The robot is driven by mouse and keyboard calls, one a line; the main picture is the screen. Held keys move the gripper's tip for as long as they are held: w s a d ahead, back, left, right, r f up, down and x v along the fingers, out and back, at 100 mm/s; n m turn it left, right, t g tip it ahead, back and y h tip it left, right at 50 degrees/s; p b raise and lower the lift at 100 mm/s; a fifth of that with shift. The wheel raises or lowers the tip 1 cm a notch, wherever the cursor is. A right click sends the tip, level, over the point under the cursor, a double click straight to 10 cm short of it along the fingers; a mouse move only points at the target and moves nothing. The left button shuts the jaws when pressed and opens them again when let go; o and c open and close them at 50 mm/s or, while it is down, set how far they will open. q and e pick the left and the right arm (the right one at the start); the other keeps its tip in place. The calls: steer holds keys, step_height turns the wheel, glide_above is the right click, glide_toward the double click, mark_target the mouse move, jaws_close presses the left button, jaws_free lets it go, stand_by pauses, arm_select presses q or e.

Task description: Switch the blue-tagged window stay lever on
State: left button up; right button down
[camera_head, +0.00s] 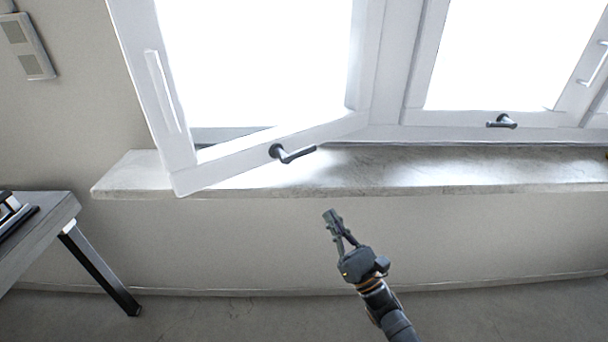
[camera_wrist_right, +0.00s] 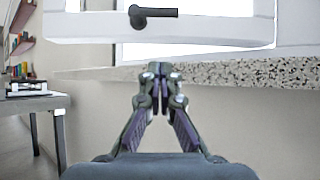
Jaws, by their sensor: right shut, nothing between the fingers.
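A dark lever (camera_head: 291,153) sits on the lower rail of the left window sash, which is swung open over the sill. Its arm points to the right. It also shows in the right wrist view (camera_wrist_right: 153,15), above my fingertips. A second dark lever (camera_head: 502,121) is on the right window's lower frame. I cannot make out a blue tag on either lever. My right gripper (camera_head: 332,218) is shut and empty, below the sill and apart from the left lever. It shows in the right wrist view (camera_wrist_right: 160,72) with its fingertips together. My left gripper is not in view.
The stone window sill (camera_head: 400,177) runs across below the windows. The open sash (camera_head: 235,165) juts out over it. A table (camera_head: 45,230) with dark items stands at the left. The wall below the sill is clear around my right arm.

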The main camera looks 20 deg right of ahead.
mark_target(314, 186)
steer(key=p+x, duration=0.2)
steer(key=x, duration=0.7)
steer(key=shift+r, duration=0.25)
steer(key=shift+w+a+r+p, duration=0.1)
steer(key=shift+w+r+p, duration=0.15)
steer(key=shift+r+p, duration=0.3)
steer(key=shift+w+a+r+p, duration=0.1)
steer(key=shift+w+r+p, duration=0.15)
steer(key=shift+r, duration=0.5)
steer(key=shift+w+a+r+p, duration=0.1)
steer(key=shift+w+r+p, duration=0.1)
steer(key=shift+r+p, duration=0.4)
steer(key=shift+d+r+n+y+b, duration=0.2)
steer(key=shift+n+y+b, duration=0.4)
steer(key=shift+n, duration=0.1)
steer(key=shift+w+d+r+n+g+y+b, duration=0.1)
steer(key=shift+r+n+g+y+b, duration=0.1)
steer(key=shift+n+g+y+b, duration=0.6)
